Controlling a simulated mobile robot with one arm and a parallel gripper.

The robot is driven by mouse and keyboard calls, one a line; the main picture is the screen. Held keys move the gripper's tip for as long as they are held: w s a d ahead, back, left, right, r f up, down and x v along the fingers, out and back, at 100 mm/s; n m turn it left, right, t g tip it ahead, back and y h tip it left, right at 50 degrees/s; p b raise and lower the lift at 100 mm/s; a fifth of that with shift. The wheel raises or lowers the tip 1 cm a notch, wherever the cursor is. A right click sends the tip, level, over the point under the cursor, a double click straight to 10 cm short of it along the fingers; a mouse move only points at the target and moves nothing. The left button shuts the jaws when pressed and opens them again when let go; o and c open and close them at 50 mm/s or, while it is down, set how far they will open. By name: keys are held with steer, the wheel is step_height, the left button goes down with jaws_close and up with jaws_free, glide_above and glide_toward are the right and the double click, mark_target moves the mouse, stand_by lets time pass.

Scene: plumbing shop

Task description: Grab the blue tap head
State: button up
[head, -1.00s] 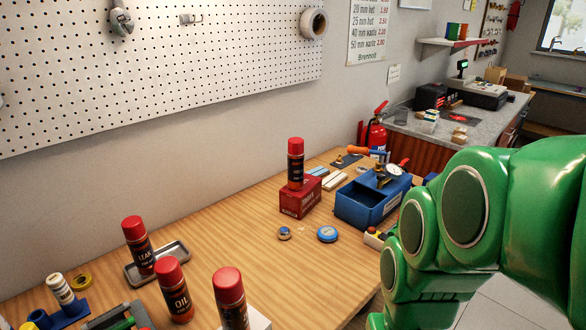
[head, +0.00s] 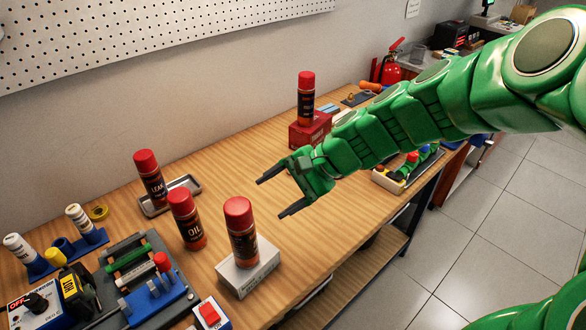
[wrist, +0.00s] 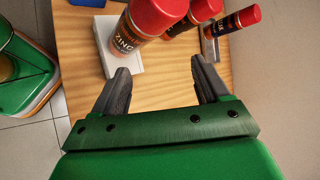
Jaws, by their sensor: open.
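In the head view, a shallow tray (head: 397,187) at the table's right edge holds small coloured knobs, red, green and yellow among them. A small blue piece (head: 425,150) shows there behind my arm; it looks like the blue tap head, but it is small and partly covered. My gripper (head: 270,198) is open and empty above the middle of the table, left of that tray and pointing left. In the wrist view its two fingers (wrist: 160,70) stand apart with bare wood between them. No tap head shows in the wrist view.
A ZINC spray can (wrist: 140,28) on a white box (head: 250,272) stands close ahead of my gripper. An OIL can (head: 187,220) and a LEAK can (head: 150,178) stand beyond. Another can (head: 306,98) stands on a red box (head: 300,134). Bare wood lies between.

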steer(key=w+a+f+m+t+y, duration=0.15)
steer(key=w+m, duration=0.35)
steer(key=w, duration=0.5)
steer(key=w+d+f+m+t, duration=0.2)
steer(key=w+f+m, duration=0.2)
steer(key=w+f, duration=0.1)
steer(key=w+d+f+m+t, duration=0.2)
steer(key=w+d+f+m, duration=0.1)
steer(key=w, duration=0.4)
steer(key=w+d+f+m+t, duration=0.2)
steer(key=w+d+f+m, duration=0.1)
steer(key=w+f+m, duration=0.3)
steer(key=shift+d+f, duration=0.25)
steer(key=shift+f, duration=0.5)
steer(key=shift+x, duration=3.8)
steer(key=shift+w+r, duration=0.1)
steer(key=shift+w, duration=0.05)
steer(key=c, duration=1.1)
steer(key=shift+r, duration=0.1)
